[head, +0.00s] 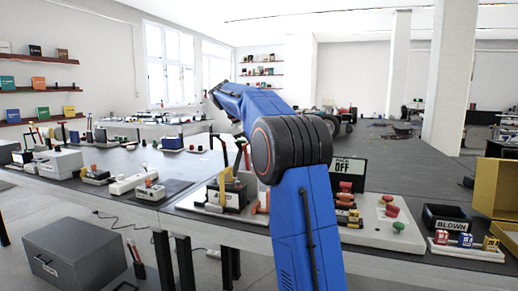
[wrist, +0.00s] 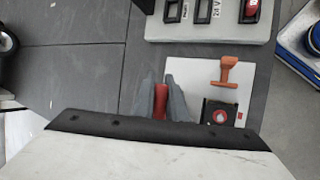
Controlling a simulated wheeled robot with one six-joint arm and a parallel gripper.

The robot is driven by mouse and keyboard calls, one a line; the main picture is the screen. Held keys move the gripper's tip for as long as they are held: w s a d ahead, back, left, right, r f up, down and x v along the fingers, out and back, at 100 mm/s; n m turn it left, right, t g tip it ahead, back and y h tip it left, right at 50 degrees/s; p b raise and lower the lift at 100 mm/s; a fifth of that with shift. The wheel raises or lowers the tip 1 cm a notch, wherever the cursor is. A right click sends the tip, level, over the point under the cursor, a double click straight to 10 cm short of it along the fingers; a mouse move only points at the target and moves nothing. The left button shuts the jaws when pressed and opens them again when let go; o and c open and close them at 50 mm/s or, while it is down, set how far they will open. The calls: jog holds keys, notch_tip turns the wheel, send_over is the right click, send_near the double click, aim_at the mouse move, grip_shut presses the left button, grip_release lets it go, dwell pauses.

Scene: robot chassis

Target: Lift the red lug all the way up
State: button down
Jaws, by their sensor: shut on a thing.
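The red lug (wrist: 160,103) shows as a narrow red strip in the wrist view. It is between the two grey fingers of my gripper (wrist: 161,101), which are shut on it. The fingers hide most of the lug, so I cannot tell how high it stands. To its right is a white base plate (wrist: 196,78) with an orange T-shaped handle (wrist: 228,74) and a dark block (wrist: 220,112) bearing a red mark. In the head view my blue arm reaches over the bench, and the grip itself cannot be made out.
In the wrist view a pale panel with switches (wrist: 210,31) lies beyond the plate, and a blue-rimmed item (wrist: 300,45) is at the right. In the head view, several devices crowd the bench, with a BLOWN bin (head: 447,218) at the right.

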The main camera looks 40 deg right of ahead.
jog(key=shift+f, duration=0.1)
jog(key=c, duration=1.8)
grip_release()
jog(key=shift+d, duration=0.1)
jog(key=shift+o, duration=0.2)
jog(key=v, duration=1.7)
jog(key=shift+r, duration=0.2)
